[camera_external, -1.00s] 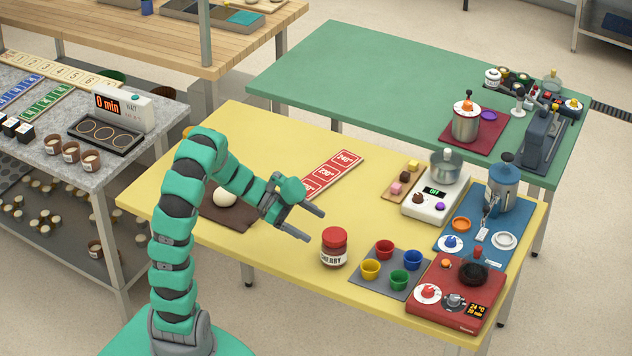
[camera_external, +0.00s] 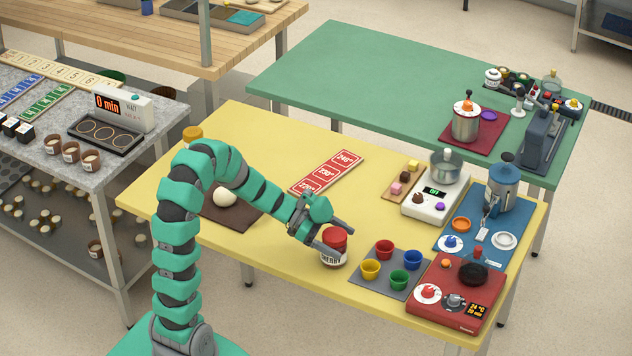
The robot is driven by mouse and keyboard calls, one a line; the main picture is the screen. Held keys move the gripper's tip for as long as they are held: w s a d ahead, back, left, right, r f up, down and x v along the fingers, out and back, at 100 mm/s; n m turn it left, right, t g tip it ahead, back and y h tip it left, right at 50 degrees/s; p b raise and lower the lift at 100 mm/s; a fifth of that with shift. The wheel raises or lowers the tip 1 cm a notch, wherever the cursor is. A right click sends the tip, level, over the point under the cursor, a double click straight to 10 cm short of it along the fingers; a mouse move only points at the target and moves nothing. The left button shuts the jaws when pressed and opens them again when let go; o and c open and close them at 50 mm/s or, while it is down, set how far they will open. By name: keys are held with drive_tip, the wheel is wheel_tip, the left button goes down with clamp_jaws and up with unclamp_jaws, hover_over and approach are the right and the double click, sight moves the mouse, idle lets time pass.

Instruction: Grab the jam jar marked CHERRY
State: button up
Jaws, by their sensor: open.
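The jam jar (camera_external: 333,258) has a red lid, dark red contents and a white label reading CHERRY, partly covered. It stands upright on the yellow table (camera_external: 270,160), left of the grey mat with the cups. My gripper (camera_external: 338,242) is open at the jar, with one finger at the near left of the lid and the other behind it. Whether the fingers touch the jar I cannot tell.
A grey mat with coloured cups (camera_external: 370,270) lies just right of the jar. A red hotplate unit (camera_external: 455,300) and a white scale (camera_external: 434,199) stand further right. Red temperature cards (camera_external: 326,172) lie behind my gripper. The table's front left is clear.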

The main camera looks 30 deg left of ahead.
drive_tip(key=shift+d+f, duration=0.15)
drive_tip(key=shift+d, duration=0.3)
drive_tip(key=shift+c, duration=0.4)
drive_tip(key=c, duration=1.3)
drive_tip(key=shift+w, duration=0.1)
wheel_tip(320, 180, up, 2)
drive_tip(key=shift+p, duration=0.5)
wheel_tip(320, 180, up, 2)
drive_tip(key=shift+p, duration=0.5)
drive_tip(key=shift+s+a+r+b, duration=0.2)
drive_tip(key=shift+s+a+b, duration=0.8)
drive_tip(key=shift+s, duration=1.4)
drive_tip(key=shift+s+a+r+b, duration=0.15)
drive_tip(key=shift+s+a+b, duration=0.3)
drive_tip(key=shift+s+a, duration=1.45)
drive_tip(key=shift+s+a+r+b, duration=0.2)
drive_tip(key=shift+s+a+b, duration=0.6)
drive_tip(key=shift+s, duration=2.05)
